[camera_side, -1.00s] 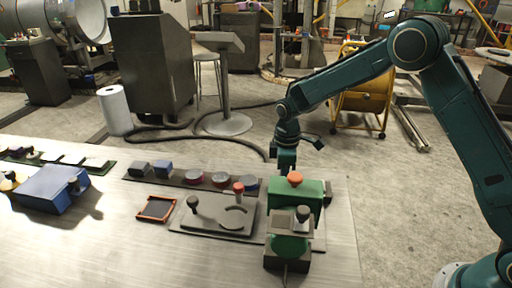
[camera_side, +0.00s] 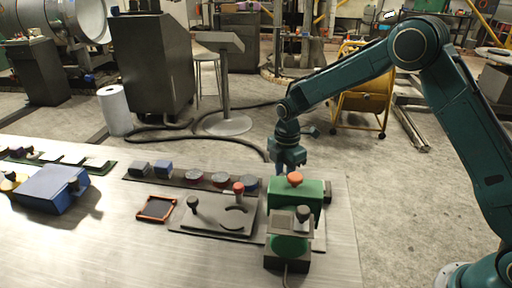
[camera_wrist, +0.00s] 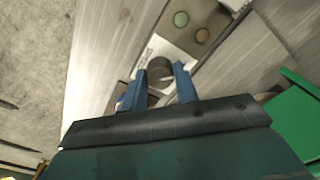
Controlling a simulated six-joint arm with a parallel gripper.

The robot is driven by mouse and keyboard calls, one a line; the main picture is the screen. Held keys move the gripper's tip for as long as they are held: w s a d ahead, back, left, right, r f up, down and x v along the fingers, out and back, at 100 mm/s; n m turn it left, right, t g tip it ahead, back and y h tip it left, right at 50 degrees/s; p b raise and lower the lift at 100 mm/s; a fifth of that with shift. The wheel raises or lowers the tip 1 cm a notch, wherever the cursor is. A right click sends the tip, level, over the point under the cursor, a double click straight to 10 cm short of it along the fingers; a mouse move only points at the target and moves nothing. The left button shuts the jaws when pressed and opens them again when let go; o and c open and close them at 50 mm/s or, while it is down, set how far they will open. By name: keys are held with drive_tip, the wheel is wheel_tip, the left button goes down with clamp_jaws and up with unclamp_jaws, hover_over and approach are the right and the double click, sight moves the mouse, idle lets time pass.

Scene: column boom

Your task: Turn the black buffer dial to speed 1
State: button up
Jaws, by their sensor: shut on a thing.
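The black dial (camera_wrist: 159,68) is a dark round knob on a pale plate (camera_wrist: 183,38) with small scale marks beside it, in the wrist view. My gripper (camera_wrist: 160,74) has its two blue fingers on either side of the knob and is shut on it. The marks are too small to read, so I cannot tell the dial's setting. In the side view my gripper (camera_side: 291,168) points down behind the green machine (camera_side: 312,196) with the orange knob. The dial is hidden there.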

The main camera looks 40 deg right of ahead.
idle(0.4)
drive_tip(key=o, duration=1)
drive_tip(key=shift+r, duration=0.15)
drive_tip(key=shift+r, duration=6.85)
